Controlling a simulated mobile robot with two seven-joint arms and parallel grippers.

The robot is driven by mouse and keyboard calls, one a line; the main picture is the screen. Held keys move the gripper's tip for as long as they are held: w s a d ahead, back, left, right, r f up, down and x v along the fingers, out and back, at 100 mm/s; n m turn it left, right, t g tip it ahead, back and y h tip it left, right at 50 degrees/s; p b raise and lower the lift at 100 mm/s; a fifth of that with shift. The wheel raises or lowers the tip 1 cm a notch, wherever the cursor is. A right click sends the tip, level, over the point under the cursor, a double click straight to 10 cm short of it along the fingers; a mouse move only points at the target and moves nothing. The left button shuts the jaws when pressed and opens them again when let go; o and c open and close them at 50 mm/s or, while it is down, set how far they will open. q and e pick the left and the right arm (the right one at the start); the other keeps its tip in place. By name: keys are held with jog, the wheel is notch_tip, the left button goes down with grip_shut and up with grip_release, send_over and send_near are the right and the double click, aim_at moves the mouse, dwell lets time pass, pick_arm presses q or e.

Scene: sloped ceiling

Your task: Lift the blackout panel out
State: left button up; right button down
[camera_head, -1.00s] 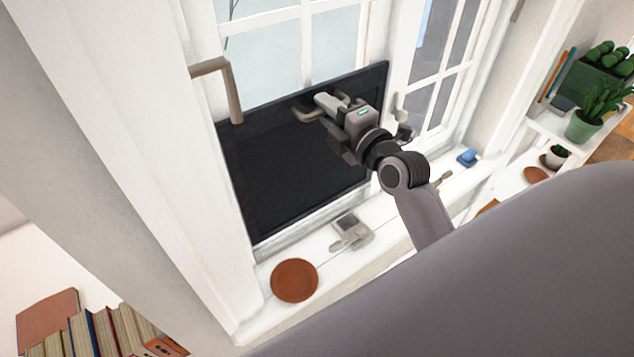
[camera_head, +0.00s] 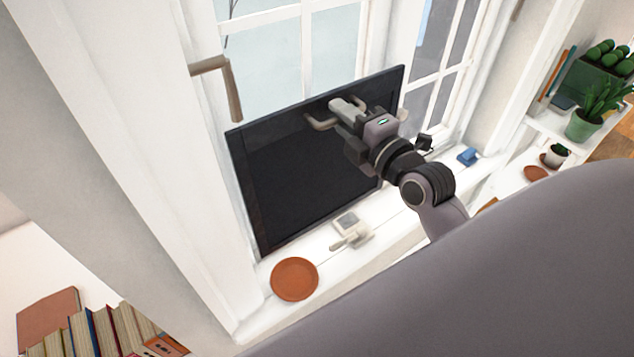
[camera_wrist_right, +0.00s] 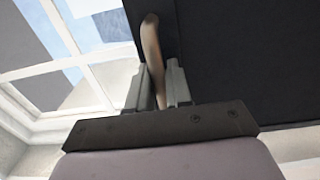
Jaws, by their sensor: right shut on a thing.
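The blackout panel (camera_head: 290,180) is a dark, thin-framed rectangle standing at the window, slightly tilted, above the white sill. A beige handle (camera_head: 322,122) is fixed to its upper part. My right gripper (camera_head: 340,112) is shut on this handle. In the right wrist view the handle (camera_wrist_right: 152,60) runs between the two grey fingers (camera_wrist_right: 158,88), with the dark panel (camera_wrist_right: 250,60) to the right. My left gripper is not in view.
The sill bears a terracotta saucer (camera_head: 295,279), a small grey device (camera_head: 350,230) and a blue object (camera_head: 467,157). A window handle (camera_head: 222,80) juts out at left. Potted plants (camera_head: 586,122) stand on the right shelf, books (camera_head: 105,335) at lower left.

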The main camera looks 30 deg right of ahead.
jog(key=s+r, duration=0.1)
jog(key=s, duration=0.6)
jog(key=shift+s+d+r, duration=0.25)
jog(key=shift+s+d, duration=0.05)
dwell(0.3)
jog(key=shift+r, duration=0.15)
